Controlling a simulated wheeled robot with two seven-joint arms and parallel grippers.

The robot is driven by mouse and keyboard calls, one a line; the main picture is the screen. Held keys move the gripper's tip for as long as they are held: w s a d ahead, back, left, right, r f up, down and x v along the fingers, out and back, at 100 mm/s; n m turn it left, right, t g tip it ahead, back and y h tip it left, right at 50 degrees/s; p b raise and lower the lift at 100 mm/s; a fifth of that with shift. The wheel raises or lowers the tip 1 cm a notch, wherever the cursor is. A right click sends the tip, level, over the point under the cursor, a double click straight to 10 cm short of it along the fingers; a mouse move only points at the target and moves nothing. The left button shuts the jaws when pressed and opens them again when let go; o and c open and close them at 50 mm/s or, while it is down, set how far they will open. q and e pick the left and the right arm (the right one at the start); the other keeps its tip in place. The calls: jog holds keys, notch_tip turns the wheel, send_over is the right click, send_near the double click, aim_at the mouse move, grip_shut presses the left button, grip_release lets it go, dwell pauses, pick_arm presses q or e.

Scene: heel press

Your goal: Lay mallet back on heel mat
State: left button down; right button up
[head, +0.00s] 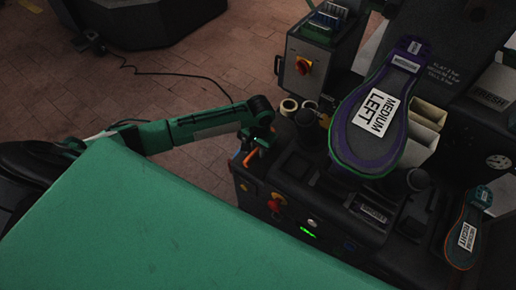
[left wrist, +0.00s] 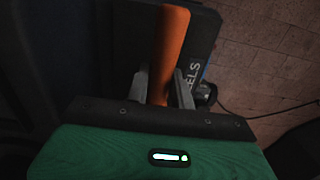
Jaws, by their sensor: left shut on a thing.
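The mallet shows in the left wrist view as an orange handle (left wrist: 169,42). My left gripper (left wrist: 160,84) is shut on this handle, one grey finger on each side. Behind the handle is a dark flat mat (left wrist: 203,28) with pale letters ending in "ELS". I cannot tell whether the mallet touches it. The mallet's head is not visible. In the head view my left gripper (head: 254,148) is at the left side of the press, with a little orange showing beside it. My right gripper is not in view.
The dark press (head: 300,205) has red and yellow knobs on its front. A large "MEDIUM LEFT" sole (head: 362,138) stands on it, and a smaller "RIGHT" sole (head: 464,238) is at the right. A grey control box (head: 304,68) stands behind. Brick floor is open at the left.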

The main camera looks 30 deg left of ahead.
aim_at(258, 148)
pick_arm(q)
jog(key=c, duration=1.5)
grip_release()
jog(key=shift+f, duration=0.1)
jog(key=o, duration=0.3)
notch_tip(258, 148, up, 5)
jog(key=shift+w+f, duration=0.15)
jog(key=shift+f, duration=0.05)
notch_tip(258, 148, up, 8)
jog(key=shift+w+f+p, duration=0.15)
jog(key=shift+p, duration=0.25)
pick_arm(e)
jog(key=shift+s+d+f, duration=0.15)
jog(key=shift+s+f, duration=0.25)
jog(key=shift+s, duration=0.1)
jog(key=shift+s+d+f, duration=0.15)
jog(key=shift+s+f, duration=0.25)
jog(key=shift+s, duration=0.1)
pick_arm(q)
jog(key=shift+d+f, duration=0.1)
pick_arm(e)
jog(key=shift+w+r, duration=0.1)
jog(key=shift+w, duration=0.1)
